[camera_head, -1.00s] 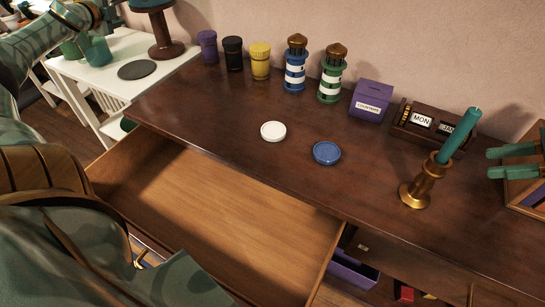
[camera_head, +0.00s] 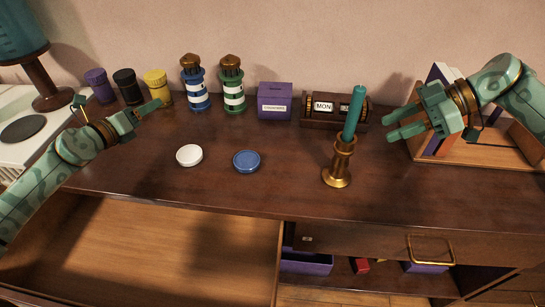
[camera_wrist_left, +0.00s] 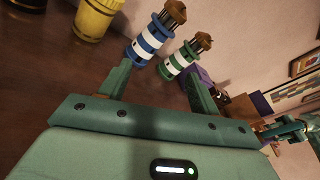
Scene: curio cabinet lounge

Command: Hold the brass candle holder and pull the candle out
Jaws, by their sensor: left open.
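The brass candle holder (camera_head: 338,168) stands upright on the dark wooden desk in the head view. The teal candle (camera_head: 354,113) sits in its top and leans slightly right. My right gripper (camera_head: 388,125) is open and empty, a little right of the candle and holder, its fingers pointing left toward them. My left gripper (camera_head: 146,118) is open and empty above the left part of the desk, far from the holder. Its parted fingers (camera_wrist_left: 157,85) also show in the left wrist view, with nothing between them.
A white lid (camera_head: 189,155) and a blue lid (camera_head: 246,161) lie between my left gripper and the holder. Lighthouse figures (camera_head: 232,88), a purple box (camera_head: 275,101) and a calendar block (camera_head: 318,124) line the back. A wooden organiser (camera_head: 480,152) stands behind my right gripper. A drawer (camera_head: 150,255) is open in front.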

